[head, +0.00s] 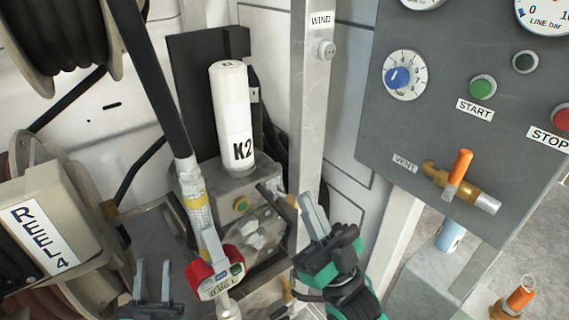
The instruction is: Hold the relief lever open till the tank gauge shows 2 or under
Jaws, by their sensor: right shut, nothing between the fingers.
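An orange lever (460,166) stands upright on a brass valve (486,201) beside the VENT label on the grey panel. A second orange part with a ring (521,296) is at the bottom right; I cannot tell whether it is the relief lever. A gauge (412,2) at the top is cut off, its name and reading hidden. My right gripper (306,208), green and black, is shut and empty, left of the panel and apart from both orange parts. My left gripper (152,280) is open and empty at the bottom left, partly cut off.
The panel (400,125) also carries a blue dial (398,77), a START button (482,87), a STOP button (563,118) and a LINE bar gauge (545,14). A post (312,110) with a WIND knob stands left.

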